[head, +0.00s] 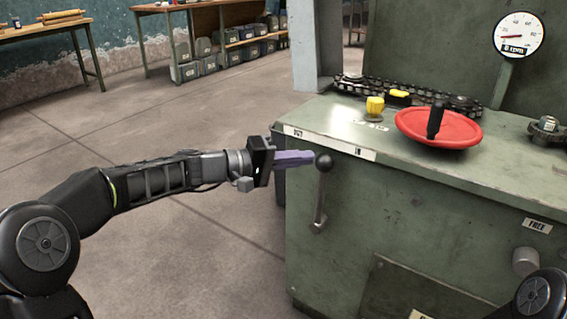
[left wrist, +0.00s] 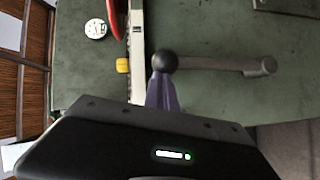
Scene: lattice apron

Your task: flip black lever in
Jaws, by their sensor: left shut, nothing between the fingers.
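The black lever (head: 321,190) is on the front of the green machine, with a round black knob (head: 324,162) at its top and its pivot at the bottom. It stands nearly upright below a white strip marked OUT and IN. My left gripper (head: 312,158) is shut and empty, its purple fingertips at the left side of the knob. In the left wrist view the fingertips (left wrist: 163,80) meet the lever's knob (left wrist: 166,62); I cannot tell whether they press on it. My right gripper is out of view; only part of my right arm shows at the lower right.
The green machine (head: 400,220) has a red handwheel (head: 450,122), a yellow knob (head: 375,107) and a chain on top. A grey knob (head: 525,262) sits at the front right under a FREE label. Benches stand at the back.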

